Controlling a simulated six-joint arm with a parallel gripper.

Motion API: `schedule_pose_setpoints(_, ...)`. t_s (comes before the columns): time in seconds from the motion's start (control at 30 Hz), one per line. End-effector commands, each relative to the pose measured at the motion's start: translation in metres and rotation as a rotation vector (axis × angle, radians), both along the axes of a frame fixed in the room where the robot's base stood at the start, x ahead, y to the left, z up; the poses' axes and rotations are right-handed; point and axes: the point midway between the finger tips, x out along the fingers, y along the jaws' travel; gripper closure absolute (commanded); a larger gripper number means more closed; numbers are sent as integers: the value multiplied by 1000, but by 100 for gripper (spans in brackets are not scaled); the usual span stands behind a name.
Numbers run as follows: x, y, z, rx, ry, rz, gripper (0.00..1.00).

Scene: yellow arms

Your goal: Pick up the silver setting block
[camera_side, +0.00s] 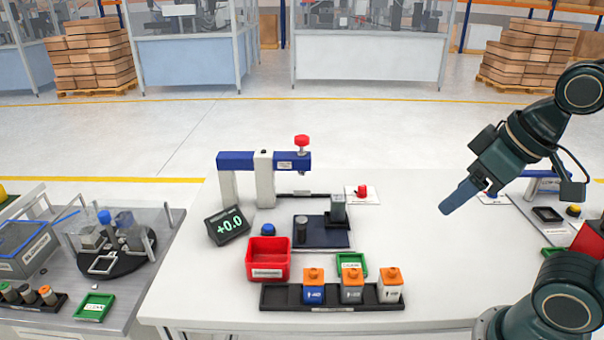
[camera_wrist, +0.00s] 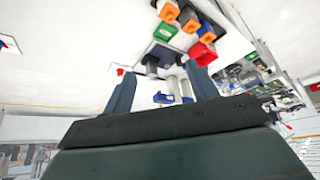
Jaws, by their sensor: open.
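The silver setting block (camera_side: 338,206) is a small grey upright block. It stands in a dark holder at the right edge of a dark blue plate (camera_side: 318,238) on the white table. My gripper (camera_side: 447,209) is in the air to the right of the block, well apart from it, with its fingers pointing down and left. In the wrist view my gripper (camera_wrist: 160,76) shows two spread blue-grey fingers with nothing between them. The plate and block area appears small and far off beyond the fingertips there, and I cannot clearly make out the block.
A blue and white press frame (camera_side: 264,162) with a red knob stands behind the plate. A display (camera_side: 229,225) and red bin (camera_side: 268,258) are to the left. A black rack (camera_side: 332,297) with three orange-topped blocks lies in front.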

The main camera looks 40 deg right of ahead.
Motion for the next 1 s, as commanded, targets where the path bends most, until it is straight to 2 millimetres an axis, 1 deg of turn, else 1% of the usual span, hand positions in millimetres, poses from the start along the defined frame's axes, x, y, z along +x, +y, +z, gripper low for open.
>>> schedule_pose_setpoints(0.17, 12, 0, 3, -13, 15, 32, 42)
schedule_pose_setpoints(0.27, 25, -1, 5, -25, 30, 67, 42)
schedule_pose_setpoints(0.47, 61, -5, 8, -51, 65, 169, 42)
schedule_pose_setpoints(0.67, 101, -14, 5, -68, 95, 282, 42)
schedule_pose_setpoints(0.87, 141, -27, -5, -75, 117, 396, 42)
schedule_pose_setpoints(1.0, 168, -40, -17, -73, 127, 472, 42)
